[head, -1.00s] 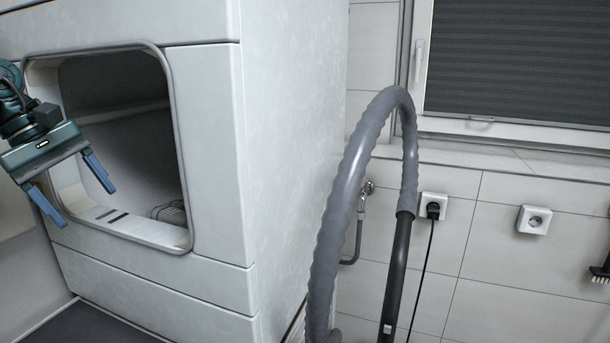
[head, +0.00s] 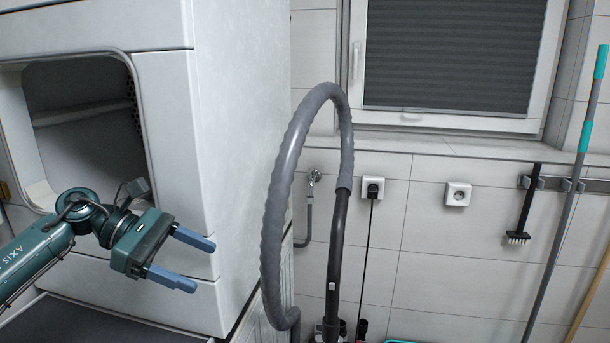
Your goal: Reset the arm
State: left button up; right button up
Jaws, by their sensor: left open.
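My left gripper (head: 206,262) is open and empty, its two blue fingers apart and pointing right. My left arm (head: 38,262) comes in from the left edge, in front of the lower front of the white dryer (head: 172,125). The dryer's opening (head: 85,150) stands open at the upper left, and a shelf-like edge shows inside it. The gripper is outside the opening, below and right of it. My right gripper is not in view.
A grey vacuum hose (head: 272,220) loops up right of the dryer. Wall sockets (head: 457,194), a hanging brush (head: 519,237) and a teal-and-grey pole (head: 570,195) are along the tiled wall. A window with a dark blind (head: 447,55) is above.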

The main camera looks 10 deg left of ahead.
pick_arm(q)
jog(key=d+f+n+t+h, duration=0.2)
jog(key=d+f+n+t, duration=0.35)
jog(key=n, duration=0.65)
jog(key=d+f+n+t+h, duration=0.2)
jog(key=d+f+n+t, duration=0.4)
jog(key=n, duration=0.6)
jog(key=s+f+n+g+y, duration=0.1)
jog(key=s+f+n+y, duration=0.6)
jog(key=f+n, duration=0.5)
jog(key=s+a+f+n+g+y, duration=0.1)
jog(key=s+f+n+y, duration=0.5)
jog(key=s+f+n, duration=0.5)
jog(key=f+n, duration=0.1)
jog(key=n, duration=0.3)
jog(key=shift+s+a+n+g+y, duration=0.3)
jog(key=shift+n+g+y, duration=0.05)
jog(key=shift+n+y, duration=0.05)
